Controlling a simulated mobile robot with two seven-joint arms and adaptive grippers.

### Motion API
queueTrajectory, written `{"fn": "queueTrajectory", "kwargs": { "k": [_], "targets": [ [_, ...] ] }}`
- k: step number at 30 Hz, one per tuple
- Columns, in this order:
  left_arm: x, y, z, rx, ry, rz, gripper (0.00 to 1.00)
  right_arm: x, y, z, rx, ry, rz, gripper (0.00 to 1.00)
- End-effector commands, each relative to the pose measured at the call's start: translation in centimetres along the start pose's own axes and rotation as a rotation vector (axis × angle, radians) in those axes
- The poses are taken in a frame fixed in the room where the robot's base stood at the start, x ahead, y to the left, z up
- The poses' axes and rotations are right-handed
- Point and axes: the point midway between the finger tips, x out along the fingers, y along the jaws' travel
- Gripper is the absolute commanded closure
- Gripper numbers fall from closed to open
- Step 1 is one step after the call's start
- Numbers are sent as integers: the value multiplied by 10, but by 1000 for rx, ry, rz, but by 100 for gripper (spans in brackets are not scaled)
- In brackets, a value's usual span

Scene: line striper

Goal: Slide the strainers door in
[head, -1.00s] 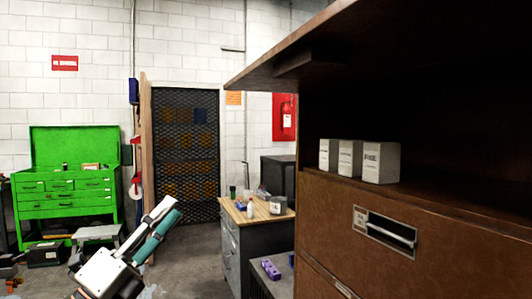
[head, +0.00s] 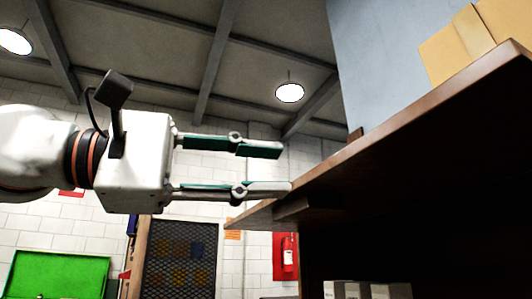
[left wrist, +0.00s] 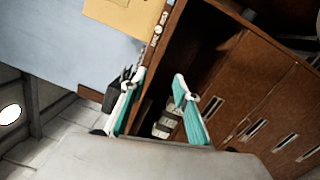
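The strainers door (head: 410,124) is the brown panel raised flat and jutting out from the open top compartment of the brown cabinet. It also shows in the left wrist view (left wrist: 200,35). I see its edge and dark underside. My left gripper (head: 285,168) is open, its two teal-padded fingers pointing right at the door's front edge. The lower fingertip overlaps the near edge in the head view; I cannot tell whether it touches. In the left wrist view the door edge runs between the fingers (left wrist: 160,74). My right gripper is not in view.
Cardboard boxes (head: 462,45) stand on top of the cabinet. White boxes (head: 390,291) sit inside the open compartment. Cabinet fronts with handles (left wrist: 258,100) lie below. A green tool chest (head: 58,275) and a red extinguisher (head: 288,255) are farther back.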

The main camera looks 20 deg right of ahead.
Motion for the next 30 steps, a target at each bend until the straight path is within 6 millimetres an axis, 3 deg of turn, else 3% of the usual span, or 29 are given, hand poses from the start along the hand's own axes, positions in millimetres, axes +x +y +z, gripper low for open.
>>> {"fn": "queueTrajectory", "kwargs": {
  "k": [3,11,30],
  "targets": [
    [0,8,16,135,40,-34,69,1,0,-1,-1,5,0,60],
    [5,12,25,216,64,-56,69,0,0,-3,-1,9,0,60],
    [70,9,21,212,61,-55,69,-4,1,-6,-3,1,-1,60]
  ]
}}
